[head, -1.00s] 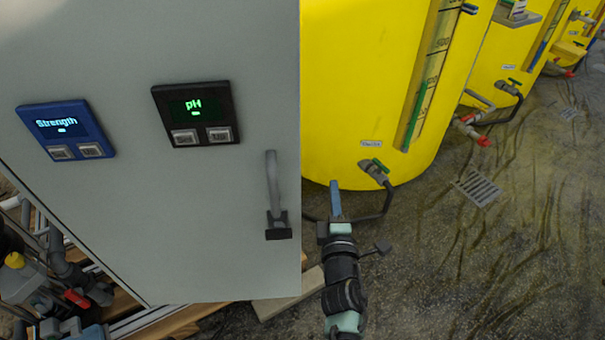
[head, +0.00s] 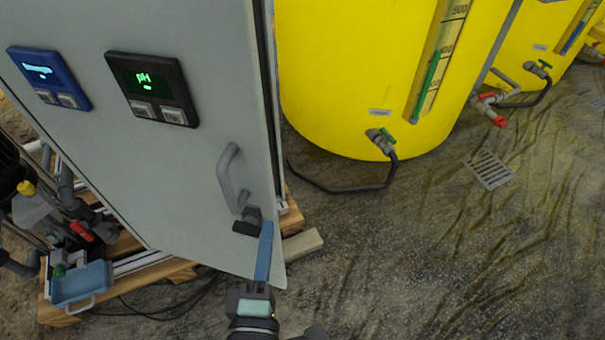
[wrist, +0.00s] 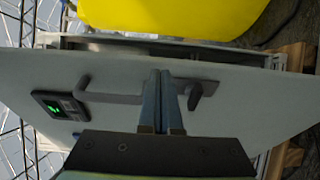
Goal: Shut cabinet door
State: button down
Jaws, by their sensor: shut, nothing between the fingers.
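The grey cabinet door (head: 190,150) fills the left of the head view and crosses the wrist view (wrist: 230,110). It stands ajar: a dark gap shows along its right edge, and the cabinet frame (wrist: 150,42) shows beyond the door's edge in the wrist view. The grey door handle (head: 231,180) also shows in the wrist view (wrist: 115,98). My gripper (head: 266,226) is shut and empty, in front of the door just below and right of the handle. In the wrist view its fingertips (wrist: 165,76) overlap the handle; I cannot tell whether they touch it or the door.
A blue Strength display (head: 48,76) and a black pH display (head: 150,88) are on the door. Yellow tanks (head: 365,75) with a valve and hose (head: 382,142) stand right. A wooden pallet (head: 178,272) and a blue tray (head: 82,284) are low left. The floor at right is open.

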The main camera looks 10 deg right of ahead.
jog(key=shift+w+r, duration=0.25)
jog(key=w+d+p, duration=0.1)
jog(key=w+d, duration=0.1)
jog(key=w, duration=1.1)
jog(key=shift+f+p, duration=0.15)
jog(key=shift+p, duration=0.2)
jog(key=shift+w+d, duration=0.1)
